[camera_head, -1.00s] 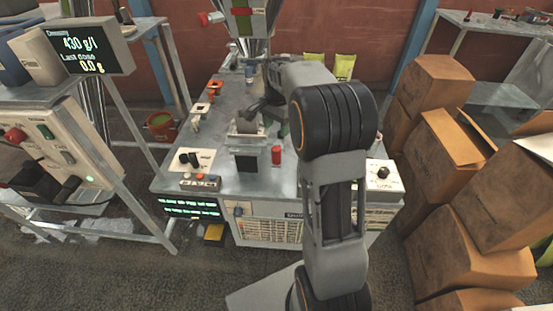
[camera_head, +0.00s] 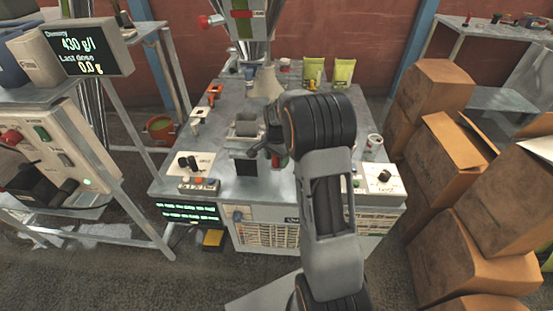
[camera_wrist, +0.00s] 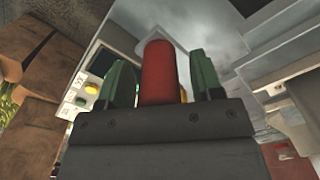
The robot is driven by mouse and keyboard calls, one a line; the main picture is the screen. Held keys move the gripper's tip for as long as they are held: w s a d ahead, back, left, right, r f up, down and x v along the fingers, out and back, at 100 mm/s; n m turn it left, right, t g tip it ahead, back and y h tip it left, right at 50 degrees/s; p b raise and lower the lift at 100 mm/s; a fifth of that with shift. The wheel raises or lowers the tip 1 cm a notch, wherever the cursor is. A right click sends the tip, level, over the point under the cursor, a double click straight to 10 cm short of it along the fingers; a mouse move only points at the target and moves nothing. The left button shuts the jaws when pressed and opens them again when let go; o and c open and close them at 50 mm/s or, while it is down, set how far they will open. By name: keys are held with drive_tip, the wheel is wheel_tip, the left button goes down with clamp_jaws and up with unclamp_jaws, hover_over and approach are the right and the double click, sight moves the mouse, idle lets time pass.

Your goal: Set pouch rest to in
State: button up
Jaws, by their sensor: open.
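My gripper (camera_wrist: 162,76) is open in the wrist view. Its two green fingers stand on either side of a red upright handle (camera_wrist: 157,70), with gaps visible beside it. In the head view my gripper (camera_head: 264,152) is over the front middle of the machine table and mostly covers the red handle (camera_head: 281,161). The grey holder (camera_head: 246,126), which may be the pouch rest, stands just left of and behind my gripper, below the filler funnel. A dark panel (camera_head: 245,167) is in front of it. Whether the handle moves the holder cannot be told.
Black knobs (camera_head: 187,162) and a small switch box (camera_head: 199,186) are at the table's left front. A dial box (camera_head: 381,178) is at the right. Green pouches (camera_head: 343,72) stand at the back. Cardboard boxes (camera_head: 449,197) are stacked at the right.

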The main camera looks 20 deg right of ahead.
drive_tip(key=shift+f, duration=0.1)
drive_tip(key=shift+c, duration=0.4)
clamp_jaws()
